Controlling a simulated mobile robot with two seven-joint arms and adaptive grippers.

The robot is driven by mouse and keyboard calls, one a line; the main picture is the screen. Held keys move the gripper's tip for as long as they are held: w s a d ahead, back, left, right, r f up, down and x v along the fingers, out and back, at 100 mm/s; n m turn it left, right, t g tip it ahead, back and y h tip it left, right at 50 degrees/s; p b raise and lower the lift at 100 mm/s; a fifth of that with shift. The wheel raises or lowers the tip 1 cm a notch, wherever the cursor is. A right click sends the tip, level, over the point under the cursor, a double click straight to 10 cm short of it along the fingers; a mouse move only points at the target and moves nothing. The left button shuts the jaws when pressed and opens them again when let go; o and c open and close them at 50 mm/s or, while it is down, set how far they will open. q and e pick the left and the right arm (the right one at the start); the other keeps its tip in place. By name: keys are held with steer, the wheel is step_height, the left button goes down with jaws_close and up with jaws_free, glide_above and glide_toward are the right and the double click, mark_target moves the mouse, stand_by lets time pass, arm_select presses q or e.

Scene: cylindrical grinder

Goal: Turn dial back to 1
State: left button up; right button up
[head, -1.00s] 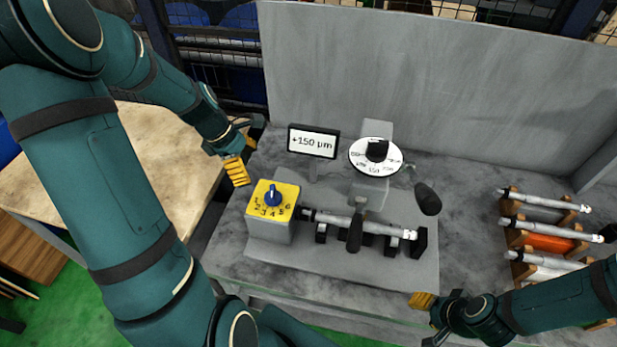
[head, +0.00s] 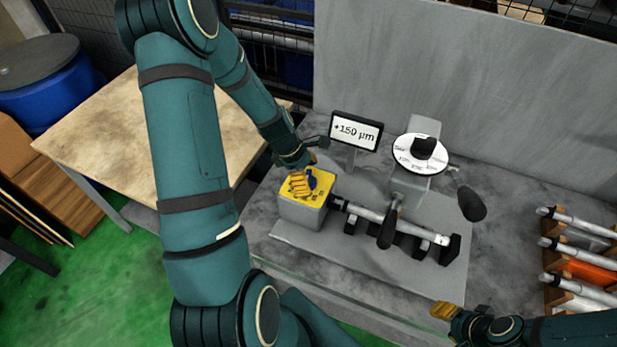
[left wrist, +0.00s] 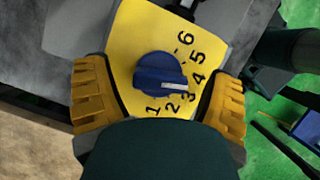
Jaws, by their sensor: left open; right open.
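The blue dial (head: 311,181) sits on a yellow numbered plate (head: 323,186) on top of a grey box; my left gripper partly hides it in the head view. In the left wrist view the dial (left wrist: 160,75) shows a white mark pointing roughly between 3 and 4 on the plate (left wrist: 135,40). My left gripper (head: 303,182) is over the plate. In the left wrist view its yellow fingers (left wrist: 160,98) are open, one on each side of the dial, apart from it. My right gripper (head: 446,311) is open and empty near the table's front edge.
A display (head: 356,131) reading +150 µm stands behind the dial box. A round white gauge (head: 412,160) and a clamped shaft (head: 400,222) lie to the right. A rack (head: 551,294) with several shafts is at far right.

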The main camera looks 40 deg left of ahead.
arm_select(q)
steer(key=shift+d+f, duration=0.1)
steer(key=shift+f, duration=0.15)
steer(key=c, duration=1.2)
